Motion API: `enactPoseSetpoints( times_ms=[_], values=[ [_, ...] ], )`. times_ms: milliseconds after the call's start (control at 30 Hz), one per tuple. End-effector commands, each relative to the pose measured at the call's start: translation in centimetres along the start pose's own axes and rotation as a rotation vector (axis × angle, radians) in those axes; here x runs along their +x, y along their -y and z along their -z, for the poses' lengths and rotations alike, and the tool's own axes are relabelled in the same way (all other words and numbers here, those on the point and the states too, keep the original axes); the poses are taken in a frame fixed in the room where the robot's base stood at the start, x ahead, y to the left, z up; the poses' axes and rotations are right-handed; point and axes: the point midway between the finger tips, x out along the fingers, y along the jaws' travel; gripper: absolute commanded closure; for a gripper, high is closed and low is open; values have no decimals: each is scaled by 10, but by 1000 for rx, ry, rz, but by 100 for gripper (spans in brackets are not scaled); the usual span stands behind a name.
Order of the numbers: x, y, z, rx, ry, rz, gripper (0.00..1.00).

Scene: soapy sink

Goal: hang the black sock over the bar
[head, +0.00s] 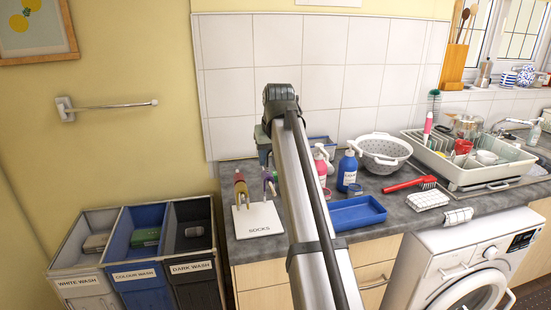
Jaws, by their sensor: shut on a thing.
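The bar (115,106) is a thin metal rail on the yellow wall at the left, with a round knob at its right end. Nothing hangs on it. My gripper (264,150) is only partly in view over the back of the counter, to the right of the bar and lower in the picture. My own arm covers most of it. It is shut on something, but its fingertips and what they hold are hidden. I cannot make out the black sock. A white board (258,220) marked SOCKS carries upright pegs with coloured bands near the counter's left end.
White, blue and dark wash bins (192,208) stand below the bar. A blue tray (357,212), a blue bottle (347,171), a pink bottle (321,165), a colander (383,152) and a red brush (410,184) crowd the counter. The wall around the bar is clear.

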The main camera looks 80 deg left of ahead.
Motion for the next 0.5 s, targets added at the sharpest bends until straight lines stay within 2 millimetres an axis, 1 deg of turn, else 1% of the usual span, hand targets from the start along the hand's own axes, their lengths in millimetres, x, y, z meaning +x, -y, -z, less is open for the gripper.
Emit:
enactPoseSetpoints(
  times_ms=[267, 500],
  values=[
    [3, 0, -4, 52, -1, -22, 87],
    [16, 0, -10, 51, 0, -21, 87]
  ],
)
